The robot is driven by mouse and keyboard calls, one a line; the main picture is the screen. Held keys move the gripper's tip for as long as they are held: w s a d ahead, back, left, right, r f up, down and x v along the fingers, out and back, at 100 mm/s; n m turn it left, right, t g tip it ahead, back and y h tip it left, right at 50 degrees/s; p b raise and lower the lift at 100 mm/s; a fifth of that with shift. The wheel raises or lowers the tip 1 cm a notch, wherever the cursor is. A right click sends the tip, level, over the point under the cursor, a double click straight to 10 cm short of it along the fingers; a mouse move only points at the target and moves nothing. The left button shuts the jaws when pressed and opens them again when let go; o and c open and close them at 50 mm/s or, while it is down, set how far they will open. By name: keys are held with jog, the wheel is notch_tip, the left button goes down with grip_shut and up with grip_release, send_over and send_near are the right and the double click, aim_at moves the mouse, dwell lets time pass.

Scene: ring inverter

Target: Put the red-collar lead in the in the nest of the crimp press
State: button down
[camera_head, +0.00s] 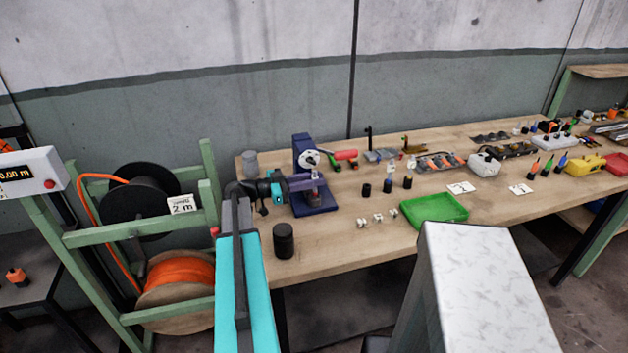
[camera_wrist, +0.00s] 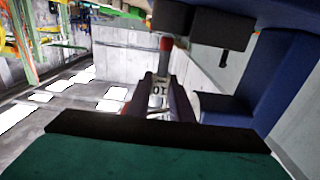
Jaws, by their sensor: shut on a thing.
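My gripper (camera_wrist: 160,90) is shut on a lead with a red collar (camera_wrist: 166,45). A pale, marked part of the lead shows between the fingers, and the red collar sticks out beyond the fingertips. The crimp press (camera_head: 302,150) is a dark blue frame at the left end of the bench, and my gripper reaches into its front from the left. In the wrist view the press frame (camera_wrist: 285,80) stands at the right. Dark blocks (camera_wrist: 222,29) sit at the top, with the collar close under one. I cannot tell whether the collar touches it or where the nest lies.
A black cylinder (camera_head: 284,240) stands on the bench in front of the press. A grey cylinder (camera_head: 250,163) stands behind my wrist. Small white fittings (camera_head: 377,218) and a green tray (camera_head: 434,209) lie to the right. A cable reel rack (camera_head: 140,233) stands left of the bench.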

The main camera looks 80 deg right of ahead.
jog(key=c, duration=1.6)
grip_release()
jog(key=shift+o, duration=0.2)
jog(key=shift+r+p, duration=0.15)
jog(key=shift+p, duration=0.15)
jog(key=shift+w, duration=0.1)
jog(key=b+v, duration=0.2)
jog(key=v, duration=0.5)
jog(key=shift+b, duration=0.35)
jog(key=shift+w+a, duration=0.1)
jog(key=shift+a, duration=0.1)
